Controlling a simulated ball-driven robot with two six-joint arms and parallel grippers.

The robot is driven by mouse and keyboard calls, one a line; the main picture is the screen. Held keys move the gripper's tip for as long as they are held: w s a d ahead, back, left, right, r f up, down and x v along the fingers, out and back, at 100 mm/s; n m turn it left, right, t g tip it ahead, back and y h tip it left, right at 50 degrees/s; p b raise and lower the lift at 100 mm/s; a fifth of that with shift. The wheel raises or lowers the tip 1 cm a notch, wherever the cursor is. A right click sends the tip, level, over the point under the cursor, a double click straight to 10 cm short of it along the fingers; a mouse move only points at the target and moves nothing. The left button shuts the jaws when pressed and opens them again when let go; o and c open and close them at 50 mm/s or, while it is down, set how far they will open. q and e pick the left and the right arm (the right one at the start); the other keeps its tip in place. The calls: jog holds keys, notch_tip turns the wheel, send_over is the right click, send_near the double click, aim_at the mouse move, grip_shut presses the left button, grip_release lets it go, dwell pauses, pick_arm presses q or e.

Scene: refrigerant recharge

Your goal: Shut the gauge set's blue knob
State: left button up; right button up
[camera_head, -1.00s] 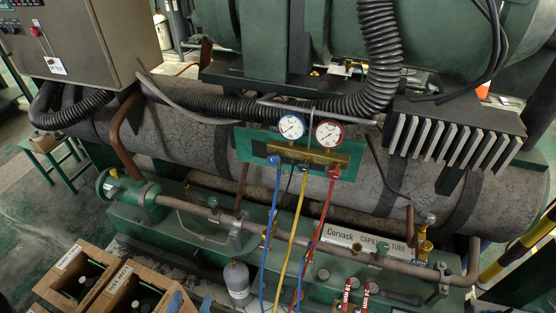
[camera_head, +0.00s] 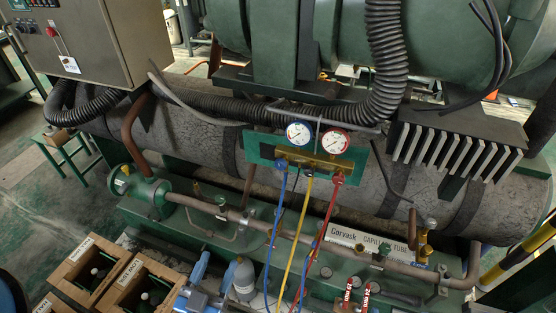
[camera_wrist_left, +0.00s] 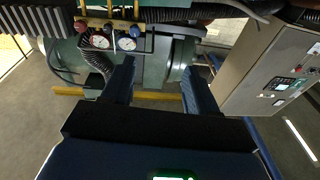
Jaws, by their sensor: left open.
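The gauge set hangs on a green plate (camera_head: 259,146) in front of the large grey cylinder. It has a blue-rimmed gauge (camera_head: 299,133) and a red-rimmed gauge (camera_head: 335,141) above a brass manifold. The blue knob (camera_head: 281,164) is at the manifold's left end, above the blue hose. It also shows in the left wrist view (camera_wrist_left: 135,31), small and distant. My right gripper is out of view.
Blue, yellow (camera_head: 297,240) and red hoses hang below the manifold. Wooden crates (camera_head: 84,262) are at the lower left. A copper pipe (camera_head: 262,225) crosses in front of the cylinder.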

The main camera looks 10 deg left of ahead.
pick_arm(q)
jog(key=w+d+r+m+h+p, duration=0.3)
jog(key=w+d+r+h+p, duration=0.15)
jog(key=w+d+r, duration=0.5)
jog(key=n+g+y+p, duration=0.2)
jog(key=n+y, duration=0.1)
send_near(279, 167)
jog(key=p+x, duration=0.3)
jog(key=x, duration=0.4)
jog(key=shift+w+d+r, duration=0.1)
jog(key=shift+w+d, duration=0.2)
jog(key=shift+w, duration=0.55)
jog(key=c, duration=1)
jog(key=shift+m, duration=0.3)
jog(key=shift+c, duration=0.2)
